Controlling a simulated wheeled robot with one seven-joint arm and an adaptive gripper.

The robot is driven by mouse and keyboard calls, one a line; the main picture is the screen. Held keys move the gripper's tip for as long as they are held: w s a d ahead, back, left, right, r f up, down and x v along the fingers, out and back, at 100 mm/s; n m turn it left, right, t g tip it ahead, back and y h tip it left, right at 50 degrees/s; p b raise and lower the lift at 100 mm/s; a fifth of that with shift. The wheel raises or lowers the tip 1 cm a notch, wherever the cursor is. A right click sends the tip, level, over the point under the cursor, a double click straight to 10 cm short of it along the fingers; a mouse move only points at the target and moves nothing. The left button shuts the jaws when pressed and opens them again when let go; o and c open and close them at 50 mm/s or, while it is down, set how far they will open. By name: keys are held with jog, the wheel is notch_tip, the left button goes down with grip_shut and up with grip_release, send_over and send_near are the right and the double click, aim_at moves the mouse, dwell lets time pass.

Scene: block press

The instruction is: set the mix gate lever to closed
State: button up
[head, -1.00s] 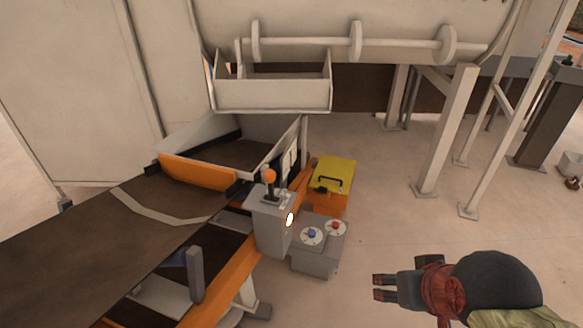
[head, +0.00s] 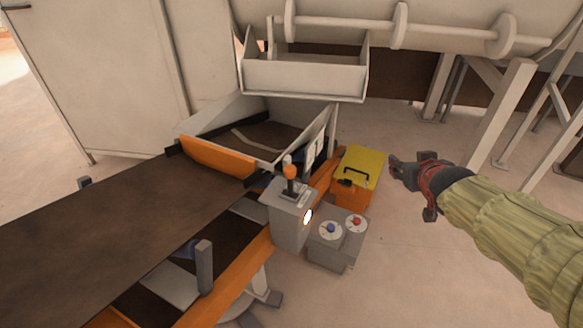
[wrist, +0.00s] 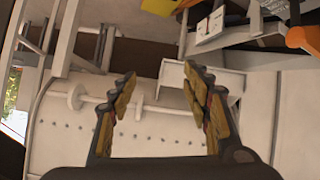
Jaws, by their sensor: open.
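The lever with an orange knob (head: 288,172) stands up from the top of a grey control box (head: 289,222) beside the conveyor in the head view. A lit white round lamp (head: 308,216) is on the box's side. The lever's markings are too small to read. My gripper (head: 393,168) is right of the lever, by the yellow-lidded box in the picture, and apart from the lever. In the wrist view my gripper (wrist: 163,95) shows two spread fingers with nothing between them. An orange part (wrist: 303,40) shows at that view's right edge.
A low grey box (head: 334,252) with a blue knob (head: 331,228) and a red knob (head: 356,222) stands right of the control box. Behind it is an orange box with a yellow lid (head: 366,163). A white hopper (head: 305,78) hangs above. Floor at right is clear.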

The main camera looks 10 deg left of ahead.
aim_at(295, 173)
jog(key=w+a+f+n+t+y, duration=0.1)
jog(key=w+a+f+n+y, duration=0.45)
jog(key=w+a, duration=0.7)
jog(key=s+a+f+n+g+y+p, duration=0.2)
jog(key=s+a+f+g+y, duration=0.3)
jog(key=a+f+y, duration=0.65)
jog(key=shift+t+h, duration=0.4)
jog(key=shift+h, duration=0.2)
jog(key=a, duration=0.2)
jog(key=w+a+b, duration=0.1)
jog(key=a, duration=0.2)
jog(key=a+b, duration=0.1)
jog(key=a, duration=0.1)
jog(key=shift+w+a+f, duration=0.3)
jog(key=shift+w+f, duration=0.05)
jog(key=shift+f, duration=0.05)
jog(key=shift+w+a+r, duration=0.1)
jog(key=shift+w+a, duration=0.15)
jog(key=shift+a, duration=0.15)
jog(key=shift+c, duration=1.2)
grip_shut()
